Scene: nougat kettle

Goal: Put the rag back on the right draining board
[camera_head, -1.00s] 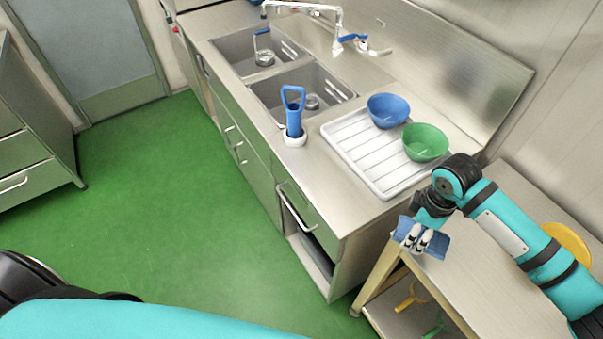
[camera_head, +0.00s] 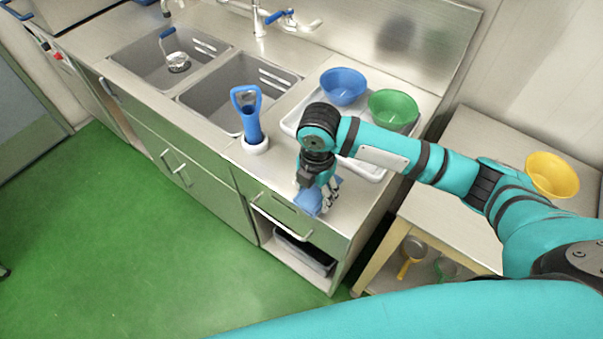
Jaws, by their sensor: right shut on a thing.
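The blue rag (camera_head: 309,201) is in the jaws of my right gripper (camera_head: 325,196), at the front part of the steel counter. I cannot tell whether the rag touches the counter. The white ribbed draining board (camera_head: 290,122) lies on the counter right of the sinks, just behind the gripper. My right arm hides much of it. A blue bowl (camera_head: 343,86) and a green bowl (camera_head: 393,110) stand on its back part. My left gripper is not in view.
A blue-handled tool (camera_head: 250,115) stands in a white holder left of the gripper. Two sink basins (camera_head: 222,98) lie further left, and a tap (camera_head: 259,22) stands behind. A side table (camera_head: 482,133) with a yellow bowl (camera_head: 551,176) is at the right.

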